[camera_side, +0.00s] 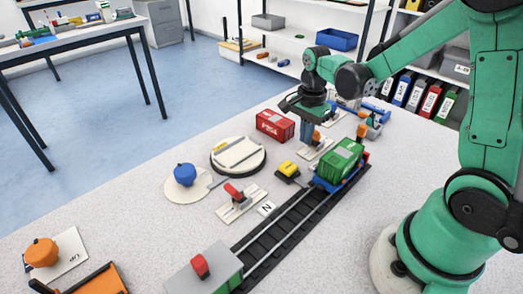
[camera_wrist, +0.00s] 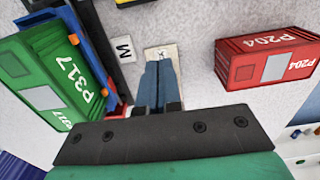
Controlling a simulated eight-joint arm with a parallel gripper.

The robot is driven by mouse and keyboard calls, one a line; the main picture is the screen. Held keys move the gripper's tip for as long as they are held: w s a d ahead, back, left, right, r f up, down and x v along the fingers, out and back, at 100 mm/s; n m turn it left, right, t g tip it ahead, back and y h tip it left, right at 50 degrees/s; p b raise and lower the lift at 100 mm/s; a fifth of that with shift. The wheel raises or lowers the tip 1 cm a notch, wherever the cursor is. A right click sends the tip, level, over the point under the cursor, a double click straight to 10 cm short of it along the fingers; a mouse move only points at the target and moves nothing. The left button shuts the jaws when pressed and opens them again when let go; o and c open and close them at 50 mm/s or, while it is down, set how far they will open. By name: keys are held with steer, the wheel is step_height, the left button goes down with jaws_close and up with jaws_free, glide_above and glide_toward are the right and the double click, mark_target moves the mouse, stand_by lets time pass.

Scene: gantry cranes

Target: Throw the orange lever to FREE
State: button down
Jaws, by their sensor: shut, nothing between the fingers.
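An orange handle (camera_side: 316,136), which looks like the orange lever, stands on a pale plate (camera_side: 316,150) beside the green container. My gripper (camera_side: 307,143) is shut and empty, its blue-grey fingers pointing down right beside this handle; I cannot tell whether they touch it. In the wrist view the shut fingers (camera_wrist: 158,100) cover part of the plate (camera_wrist: 162,54), and the orange handle is not visible there. I cannot read a FREE marking. A second orange knob (camera_side: 362,130) stands farther right, beyond the green container.
The green container (camera_side: 341,160), also in the wrist view (camera_wrist: 52,68), sits on a blue wagon on the track (camera_side: 290,222). A red container (camera_side: 275,125) stands left of my gripper. A red-handled lever (camera_side: 234,192), yellow block (camera_side: 288,168) and round turntable (camera_side: 238,155) are nearer.

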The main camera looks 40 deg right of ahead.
stand_by(0.4)
steer(key=shift+d, duration=2.1)
steer(key=shift+a, duration=0.6)
steer(key=shift+r, duration=3.5)
